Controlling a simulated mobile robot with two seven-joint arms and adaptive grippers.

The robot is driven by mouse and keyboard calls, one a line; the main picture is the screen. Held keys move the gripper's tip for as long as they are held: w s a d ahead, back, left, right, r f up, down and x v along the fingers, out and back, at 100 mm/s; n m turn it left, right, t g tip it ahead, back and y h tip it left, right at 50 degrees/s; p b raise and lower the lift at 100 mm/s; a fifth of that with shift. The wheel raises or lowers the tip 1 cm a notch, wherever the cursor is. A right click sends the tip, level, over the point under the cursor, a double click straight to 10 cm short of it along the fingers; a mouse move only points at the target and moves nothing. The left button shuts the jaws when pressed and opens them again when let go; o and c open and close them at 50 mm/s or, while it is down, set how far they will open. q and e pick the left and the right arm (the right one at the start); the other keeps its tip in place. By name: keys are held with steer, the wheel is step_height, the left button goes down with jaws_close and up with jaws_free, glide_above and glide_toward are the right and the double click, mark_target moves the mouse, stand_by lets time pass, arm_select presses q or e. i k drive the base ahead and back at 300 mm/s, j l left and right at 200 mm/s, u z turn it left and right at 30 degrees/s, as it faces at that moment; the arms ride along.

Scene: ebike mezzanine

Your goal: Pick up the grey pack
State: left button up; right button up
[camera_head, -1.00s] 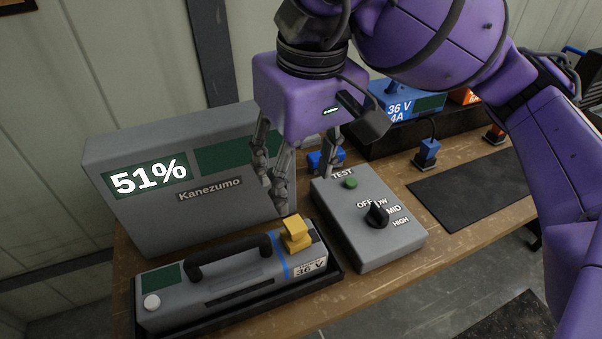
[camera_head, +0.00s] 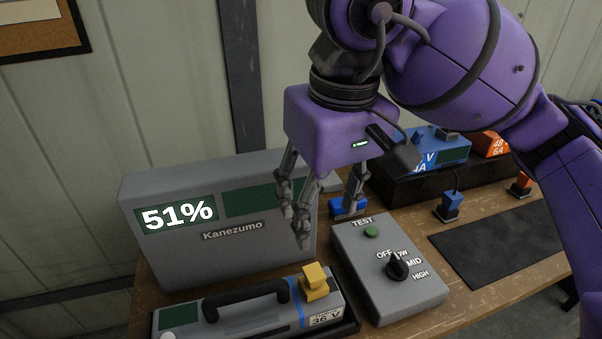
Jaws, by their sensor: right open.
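The grey pack (camera_head: 245,323) lies in a black tray at the front of the bench, partly cut off by the bottom edge. It has a black carrying handle (camera_head: 243,297), a blue stripe, a 36 V label and a yellow connector (camera_head: 315,281) on its right end. My right gripper (camera_head: 322,215) points down, open and empty, above and behind the yellow connector, in front of the tester's right end. It is apart from the pack. My left gripper is not in view.
A grey Kanezumo tester (camera_head: 160,255) reading 51% stands behind the pack. A grey control box (camera_head: 385,290) with a green button and a knob is to the right.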

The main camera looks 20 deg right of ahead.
mark_target(276, 307)
steer(key=k, duration=1)
